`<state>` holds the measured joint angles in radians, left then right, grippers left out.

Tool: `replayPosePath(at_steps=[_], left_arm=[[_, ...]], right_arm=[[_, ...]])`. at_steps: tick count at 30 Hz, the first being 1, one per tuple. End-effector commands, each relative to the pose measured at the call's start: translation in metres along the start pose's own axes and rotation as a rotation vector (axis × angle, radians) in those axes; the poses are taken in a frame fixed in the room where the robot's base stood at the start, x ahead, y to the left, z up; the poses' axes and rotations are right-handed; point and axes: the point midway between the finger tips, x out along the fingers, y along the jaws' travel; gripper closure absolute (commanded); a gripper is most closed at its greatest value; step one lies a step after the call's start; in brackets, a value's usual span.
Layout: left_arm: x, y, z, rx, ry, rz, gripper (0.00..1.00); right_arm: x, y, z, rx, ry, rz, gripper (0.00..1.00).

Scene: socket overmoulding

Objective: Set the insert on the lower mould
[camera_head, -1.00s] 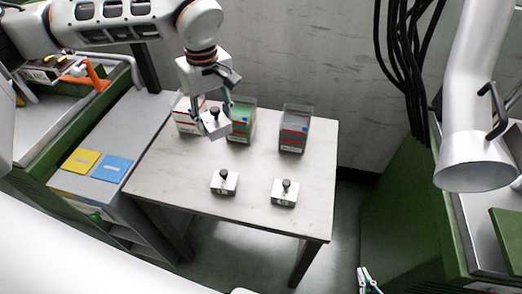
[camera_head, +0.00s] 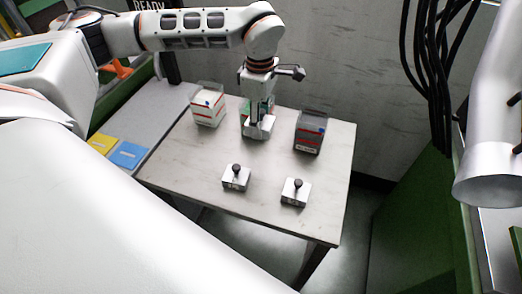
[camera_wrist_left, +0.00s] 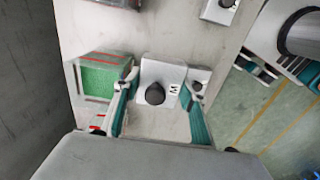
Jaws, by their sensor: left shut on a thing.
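My left gripper (camera_head: 258,131) points down over the back of the table and is shut on an insert, a silver block with a black knob, marked M in the left wrist view (camera_wrist_left: 163,78). The block is between the two teal fingers. Two similar blocks stand on the table, one at front left (camera_head: 236,178) and one at front right (camera_head: 296,192). I cannot make out the lower mould; my own white body covers much of the left side. What looks like my right gripper (camera_wrist_left: 280,65) is at the wrist view's right edge, its jaws unclear.
A white box (camera_head: 208,107) and a dark grey box (camera_head: 309,132) stand at the table's back. A green box (camera_wrist_left: 98,80) is behind the left gripper. Yellow (camera_head: 101,143) and blue (camera_head: 127,155) plates lie on the left bench. The table's (camera_head: 190,160) front left is clear.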

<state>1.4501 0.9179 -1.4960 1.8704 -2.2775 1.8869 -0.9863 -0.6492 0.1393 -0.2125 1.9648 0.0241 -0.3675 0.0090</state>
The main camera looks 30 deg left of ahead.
Motion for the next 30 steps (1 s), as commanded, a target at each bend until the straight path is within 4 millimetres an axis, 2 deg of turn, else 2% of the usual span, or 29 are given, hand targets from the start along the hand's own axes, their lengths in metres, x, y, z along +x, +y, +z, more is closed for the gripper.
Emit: replayPosePath(at_steps=[3, 9, 19, 26, 30], left_arm=[[0.029, 0.0, 0.0, 0.001, 0.0, -0.002, 0.99], [0.066, 0.0, 0.001, 0.003, -0.001, 0.0, 0.99], [0.087, 0.001, 0.001, 0.002, -0.002, 0.003, 0.99], [0.119, 0.0, 0.001, 0.001, -0.001, 0.0, 0.99], [0.122, 0.001, 0.001, 0.002, -0.002, 0.005, 0.99]], right_arm=[[0.002, -0.001, 0.004, -0.001, -0.004, -0.001, 1.0], [0.003, 0.0, 0.007, -0.005, -0.006, 0.001, 1.0], [0.005, 0.002, 0.005, -0.009, -0.002, 0.004, 1.0], [0.006, 0.002, 0.009, -0.012, -0.005, 0.005, 1.0], [0.007, 0.003, 0.008, -0.014, -0.003, 0.007, 1.0]])
